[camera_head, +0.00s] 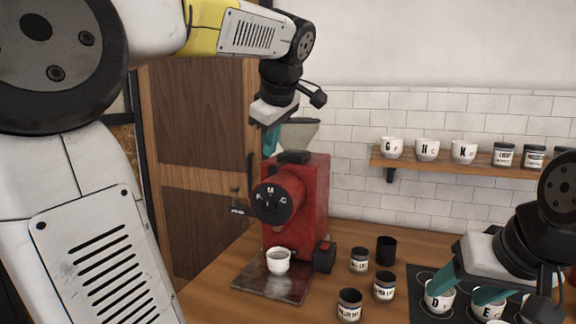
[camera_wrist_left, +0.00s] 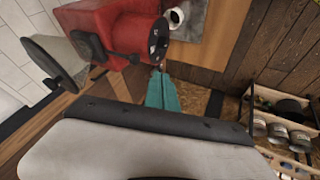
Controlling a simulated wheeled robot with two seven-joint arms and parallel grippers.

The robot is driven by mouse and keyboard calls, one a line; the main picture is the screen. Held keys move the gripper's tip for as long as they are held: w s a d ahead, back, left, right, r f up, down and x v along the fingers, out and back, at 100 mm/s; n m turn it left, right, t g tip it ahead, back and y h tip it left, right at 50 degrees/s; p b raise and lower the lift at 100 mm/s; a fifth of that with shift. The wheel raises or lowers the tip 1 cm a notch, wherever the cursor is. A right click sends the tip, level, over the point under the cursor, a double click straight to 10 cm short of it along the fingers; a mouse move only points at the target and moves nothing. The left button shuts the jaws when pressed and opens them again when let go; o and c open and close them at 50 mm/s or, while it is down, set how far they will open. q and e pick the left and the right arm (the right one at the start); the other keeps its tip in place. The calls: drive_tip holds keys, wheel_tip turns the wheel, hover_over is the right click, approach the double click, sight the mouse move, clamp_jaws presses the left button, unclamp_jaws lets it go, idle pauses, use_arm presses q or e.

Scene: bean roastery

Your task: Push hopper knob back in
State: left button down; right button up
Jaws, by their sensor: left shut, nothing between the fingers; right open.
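The red grinder (camera_head: 297,205) stands on the wooden counter with a lettered black dial (camera_head: 277,200) on its front. Its grey hopper (camera_head: 302,132) sits on top, with a dark piece (camera_head: 292,157) at the hopper's base; I cannot tell whether this is the knob. In the left wrist view the grinder (camera_wrist_left: 112,27) and hopper (camera_wrist_left: 60,58) are at upper left. My left gripper (camera_head: 271,148) points down at the left of the hopper, its teal fingers (camera_wrist_left: 162,92) shut and empty. Contact is unclear. My right gripper (camera_head: 497,292) is open over the lettered cups at lower right.
A white cup (camera_head: 278,261) sits on the dark tray (camera_head: 250,283) under the grinder. Several labelled jars (camera_head: 384,286) and a black cup (camera_head: 386,250) stand to its right. A wall shelf (camera_head: 460,167) holds cups and jars. A wooden door (camera_head: 200,130) is behind.

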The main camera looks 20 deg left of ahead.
sight(274, 169)
use_arm(q)
drive_tip(key=shift+w+a+r+n, duration=0.2)
drive_tip(key=shift+w+r+n, duration=0.3)
drive_tip(key=shift+n, duration=0.1)
drive_tip(key=w+a+f, duration=0.3)
drive_tip(key=w+f, duration=0.5)
drive_tip(key=shift+w+f, duration=0.15)
drive_tip(key=shift+w, duration=0.25)
